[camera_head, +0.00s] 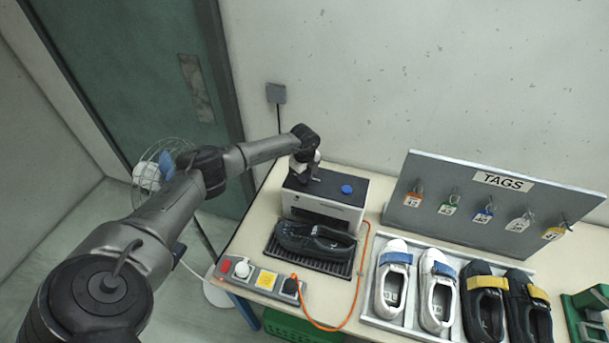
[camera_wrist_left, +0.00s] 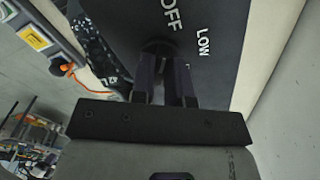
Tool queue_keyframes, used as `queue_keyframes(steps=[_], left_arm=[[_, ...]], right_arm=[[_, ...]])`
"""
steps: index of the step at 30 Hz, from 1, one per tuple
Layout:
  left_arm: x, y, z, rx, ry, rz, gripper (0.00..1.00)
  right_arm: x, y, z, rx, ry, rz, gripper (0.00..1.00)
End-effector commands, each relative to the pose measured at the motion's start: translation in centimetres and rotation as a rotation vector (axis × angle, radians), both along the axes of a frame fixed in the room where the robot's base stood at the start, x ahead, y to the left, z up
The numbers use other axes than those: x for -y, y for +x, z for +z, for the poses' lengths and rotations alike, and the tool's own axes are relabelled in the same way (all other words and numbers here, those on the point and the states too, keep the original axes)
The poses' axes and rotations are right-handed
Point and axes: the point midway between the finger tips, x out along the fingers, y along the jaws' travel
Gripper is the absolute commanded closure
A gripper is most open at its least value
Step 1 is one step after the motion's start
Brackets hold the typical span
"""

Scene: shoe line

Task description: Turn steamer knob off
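The steamer (camera_head: 342,212) is a white box with a dark top on the table. My left gripper (camera_head: 306,176) points down onto the left part of that top. In the left wrist view, the steamer's dark top (camera_wrist_left: 218,65) carries the white words OFF and LOW. A round dark knob (camera_wrist_left: 158,46) shows just beyond the tips of my left gripper (camera_wrist_left: 168,62), below the word OFF. The fingers stand a little apart at the knob; whether they press on it is not clear. The knob's pointer is hidden. My right gripper is in neither view.
A blue button (camera_head: 346,190) sits on the steamer top. A black shoe (camera_head: 315,241) lies in front. A power strip (camera_head: 262,279) with an orange cable is at front left. A shoe tray (camera_head: 372,318) and tag board (camera_head: 420,215) stand to the right.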

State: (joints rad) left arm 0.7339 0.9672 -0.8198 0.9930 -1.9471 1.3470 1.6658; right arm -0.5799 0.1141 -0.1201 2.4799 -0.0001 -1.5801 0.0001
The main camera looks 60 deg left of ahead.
Motion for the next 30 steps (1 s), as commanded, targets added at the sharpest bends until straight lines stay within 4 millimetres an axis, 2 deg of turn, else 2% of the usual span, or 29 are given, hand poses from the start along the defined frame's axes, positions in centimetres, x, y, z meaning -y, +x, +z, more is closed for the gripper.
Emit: queue_keyframes(steps=[1, 7, 17, 20, 30], left_arm=[[0.0, 0.0, 0.0, 0.001, 0.0, 0.0, 0.8], [0.0, 0.0, 0.0, 0.0, 0.0, -0.001, 0.62], [-0.1, 0.0, 0.6, 0.001, 0.001, -0.002, 0.62], [-0.1, 0.0, 1.8, 0.002, 0.0, -0.003, 0.62], [-0.1, 0.0, 8.4, 0.004, 0.002, -0.002, 0.62]], right_arm=[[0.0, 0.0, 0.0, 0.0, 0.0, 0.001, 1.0], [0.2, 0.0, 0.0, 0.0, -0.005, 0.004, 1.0], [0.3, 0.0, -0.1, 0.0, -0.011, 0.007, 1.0], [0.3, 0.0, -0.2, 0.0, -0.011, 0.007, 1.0], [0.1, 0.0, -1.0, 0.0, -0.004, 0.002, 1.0]])
